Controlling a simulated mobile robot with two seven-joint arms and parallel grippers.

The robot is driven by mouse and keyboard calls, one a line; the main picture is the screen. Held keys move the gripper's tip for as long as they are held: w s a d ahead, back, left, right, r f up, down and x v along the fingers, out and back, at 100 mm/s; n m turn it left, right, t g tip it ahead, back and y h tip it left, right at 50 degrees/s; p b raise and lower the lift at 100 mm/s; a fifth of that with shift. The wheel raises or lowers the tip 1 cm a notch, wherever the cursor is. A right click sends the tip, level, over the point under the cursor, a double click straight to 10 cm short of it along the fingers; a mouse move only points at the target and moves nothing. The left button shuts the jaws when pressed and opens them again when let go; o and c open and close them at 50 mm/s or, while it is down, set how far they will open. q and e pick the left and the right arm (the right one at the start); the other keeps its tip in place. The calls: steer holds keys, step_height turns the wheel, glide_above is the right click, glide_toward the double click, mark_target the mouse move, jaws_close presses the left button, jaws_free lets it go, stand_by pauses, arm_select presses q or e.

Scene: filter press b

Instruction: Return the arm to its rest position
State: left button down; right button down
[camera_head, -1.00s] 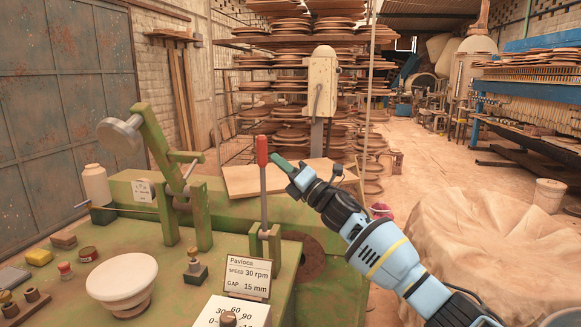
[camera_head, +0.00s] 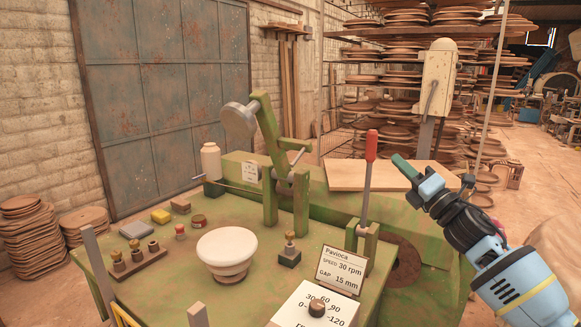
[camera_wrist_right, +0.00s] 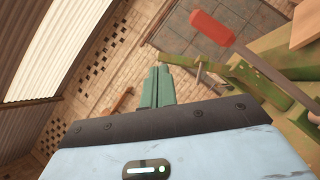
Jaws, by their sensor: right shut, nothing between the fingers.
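In the right wrist view the shut fingers (camera_wrist_right: 157,85) show at the middle, with the lever's red grip (camera_wrist_right: 210,28) at the upper right. My left gripper is not in view.
The green machine table (camera_head: 180,270) carries a white bowl (camera_head: 227,246), a dial box (camera_head: 330,312), a Pavioca sign (camera_head: 341,269) and small parts. A green roller arm (camera_head: 268,125) rises behind. A wooden board (camera_head: 375,175) lies behind the lever. Open floor is at the right.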

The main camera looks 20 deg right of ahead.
steer(key=s+a+f+m+g+h, duration=0.15)
steer(key=s+a+f+m, duration=0.3)
steer(key=f, duration=0.75)
steer(key=s+a+f+m+g+h+p, duration=0.15)
steer(key=s+a+f+m, duration=0.3)
steer(key=f, duration=0.65)
steer(key=s+a+f+m+g, duration=0.3)
steer(key=f+m, duration=0.2)
steer(key=f, duration=0.7)
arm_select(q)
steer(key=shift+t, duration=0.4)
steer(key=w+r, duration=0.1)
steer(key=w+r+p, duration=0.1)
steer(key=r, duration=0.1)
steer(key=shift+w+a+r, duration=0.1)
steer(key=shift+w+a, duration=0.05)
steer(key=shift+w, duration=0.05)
arm_select(e)
steer(key=s+a+f+m+g, duration=0.2)
steer(key=s+f, duration=0.4)
steer(key=s, duration=0.5)
steer(key=s+a+f+m+g+h, duration=0.1)
steer(key=s+a+f+m+g, duration=0.2)
steer(key=s+f+m, duration=0.3)
steer(key=s+a+f+m+g, duration=0.2)
steer(key=s+a+f+m, duration=0.3)
steer(key=s, duration=1.1)
steer(key=shift+s+f+m+g, duration=0.3)
steer(key=shift+s+f, duration=0.1)
